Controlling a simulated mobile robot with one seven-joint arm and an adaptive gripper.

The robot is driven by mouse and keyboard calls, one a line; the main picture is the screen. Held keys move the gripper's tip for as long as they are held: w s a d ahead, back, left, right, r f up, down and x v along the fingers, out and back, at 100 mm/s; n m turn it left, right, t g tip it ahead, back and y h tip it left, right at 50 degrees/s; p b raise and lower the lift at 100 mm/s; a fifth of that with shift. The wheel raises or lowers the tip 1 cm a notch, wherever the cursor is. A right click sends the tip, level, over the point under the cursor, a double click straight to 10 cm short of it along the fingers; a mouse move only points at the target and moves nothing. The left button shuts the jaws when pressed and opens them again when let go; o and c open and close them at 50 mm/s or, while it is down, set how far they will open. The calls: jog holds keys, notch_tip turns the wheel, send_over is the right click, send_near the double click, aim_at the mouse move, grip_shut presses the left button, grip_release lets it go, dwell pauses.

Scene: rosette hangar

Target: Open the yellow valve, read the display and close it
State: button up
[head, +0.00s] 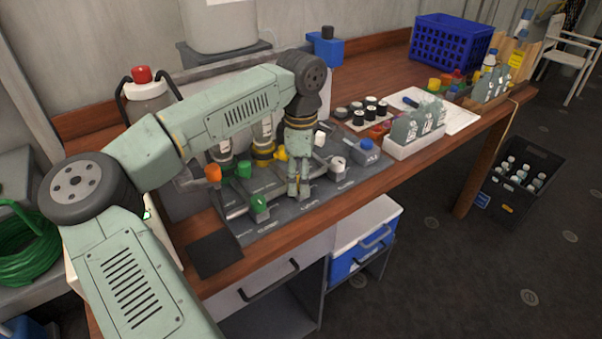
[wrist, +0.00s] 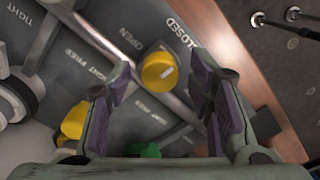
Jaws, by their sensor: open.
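In the head view my gripper (head: 298,190) points down over the dark panel (head: 240,226) and hides that knob. I cannot make out a display for certain.
A second yellow part (wrist: 75,121) and a green one (wrist: 145,150) are close by in the wrist view. In the head view, a green knob (head: 259,205), an orange knob (head: 212,173) and a blue one (head: 366,144) stand around the gripper. A white tray (head: 414,142) is farther right.

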grip_shut()
dwell(0.6)
